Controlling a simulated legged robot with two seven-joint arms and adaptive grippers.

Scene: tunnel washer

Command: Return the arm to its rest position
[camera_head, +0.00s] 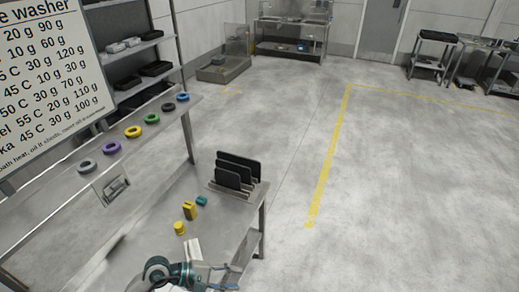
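My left gripper (231,277) shows at the bottom edge of the head view, over the near end of the metal table (150,222). Its two fingers point right and stand apart, with nothing visible between them. Part of my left arm (165,272) shows beside it, cut off by the frame. My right arm and gripper are not in view. A white slip (193,249) lies on the table just beyond my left gripper. A yellow round piece (179,228), a yellow block (189,210) and a small teal piece (202,201) stand farther back, apart from the gripper.
A rack of dark plates (236,172) stands at the table's far right corner. Several coloured rings, including a green one (152,118), lie along a ledge at left. A washer sign (45,80) hangs at left. Open floor (420,190) with a yellow line lies right.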

